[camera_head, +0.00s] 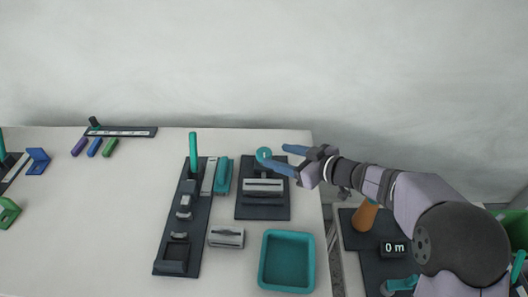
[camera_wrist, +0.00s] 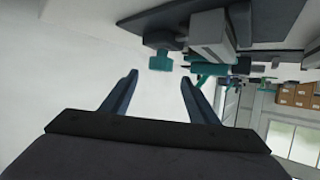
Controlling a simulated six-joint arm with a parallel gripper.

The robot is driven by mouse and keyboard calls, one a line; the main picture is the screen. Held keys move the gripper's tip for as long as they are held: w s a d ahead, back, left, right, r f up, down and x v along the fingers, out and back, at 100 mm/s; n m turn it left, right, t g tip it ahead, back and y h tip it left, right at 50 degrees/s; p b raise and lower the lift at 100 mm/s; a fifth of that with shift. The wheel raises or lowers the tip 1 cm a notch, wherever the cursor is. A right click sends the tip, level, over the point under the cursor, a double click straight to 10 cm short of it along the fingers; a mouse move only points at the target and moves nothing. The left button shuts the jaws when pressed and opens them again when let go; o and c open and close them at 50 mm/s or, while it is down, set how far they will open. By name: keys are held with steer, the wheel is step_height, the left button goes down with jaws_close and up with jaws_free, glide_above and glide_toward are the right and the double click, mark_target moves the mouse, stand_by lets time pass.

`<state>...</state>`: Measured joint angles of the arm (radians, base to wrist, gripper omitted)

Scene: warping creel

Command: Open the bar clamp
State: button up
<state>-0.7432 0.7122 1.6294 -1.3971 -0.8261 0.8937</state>
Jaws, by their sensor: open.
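A dark plate (camera_head: 276,208) near the table's right edge carries a grey bar block (camera_head: 263,187) and a round teal knob (camera_head: 264,154) at its far end. This looks like the bar clamp, but I cannot tell its state. My gripper (camera_head: 276,156) is open and empty, its blue fingers pointing left at the knob. In the wrist view, the teal knob (camera_wrist: 160,61) shows just ahead of and between my fingertips (camera_wrist: 158,78), apparently apart from them. The grey block (camera_wrist: 211,36) and dark plate (camera_wrist: 260,20) are beyond, at the upper right.
Left of it is a long dark plate (camera_head: 164,232) with a upright teal lever (camera_head: 193,145). Grey and teal blocks (camera_head: 222,176) stand between the plates. A grey block (camera_head: 226,236) and teal tray (camera_head: 264,262) are in front. The table's centre-left is clear.

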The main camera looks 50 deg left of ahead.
mark_target(263, 151)
steer(key=shift+p+x, duration=0.3)
steer(key=shift+x, duration=3.4)
steer(key=c, duration=1)
steer(key=shift+r+p, duration=0.1)
steer(key=shift+p, duration=0.2)
